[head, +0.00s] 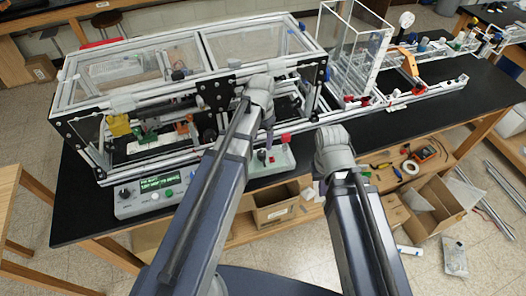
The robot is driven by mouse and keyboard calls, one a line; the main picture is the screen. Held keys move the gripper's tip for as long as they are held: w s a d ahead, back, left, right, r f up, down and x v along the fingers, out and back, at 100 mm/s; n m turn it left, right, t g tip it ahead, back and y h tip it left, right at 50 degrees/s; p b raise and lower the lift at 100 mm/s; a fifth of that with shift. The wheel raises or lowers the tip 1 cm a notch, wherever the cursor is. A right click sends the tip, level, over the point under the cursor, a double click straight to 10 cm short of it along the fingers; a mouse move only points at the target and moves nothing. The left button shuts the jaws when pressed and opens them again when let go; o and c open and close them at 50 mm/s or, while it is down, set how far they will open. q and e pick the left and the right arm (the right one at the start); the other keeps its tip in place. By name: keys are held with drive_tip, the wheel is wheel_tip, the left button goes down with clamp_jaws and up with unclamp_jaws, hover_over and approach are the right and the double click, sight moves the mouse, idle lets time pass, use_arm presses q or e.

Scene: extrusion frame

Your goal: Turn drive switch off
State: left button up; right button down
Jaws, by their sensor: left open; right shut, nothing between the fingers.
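A grey control box runs along the front of the black table, with a green lit display (160,183) and knobs at its left part. Its right part (256,168) carries small switches and a red button (286,138). I cannot tell which of these is the drive switch. My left gripper (269,132) is over this right part, pointing down, largely hidden by its wrist; it is open, and I cannot tell whether it touches anything. My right gripper (323,187) is mostly hidden under its wrist, in front of the table edge to the right of the box; it is shut and empty.
A framed enclosure with clear panels (130,70) stands right behind the control box. A clear open box (352,48) and a rail with an orange bracket (408,62) are further right. A lower shelf holds cardboard boxes (276,205), tape (410,167) and tools.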

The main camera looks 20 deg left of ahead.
sight(262, 152)
use_arm(q)
wheel_tip(262, 152, down, 7)
drive_tip(key=b, duration=0.6)
drive_tip(key=shift+r, duration=0.15)
drive_tip(key=shift+r, duration=0.1)
drive_tip(key=shift+c, duration=0.3)
clamp_jaws()
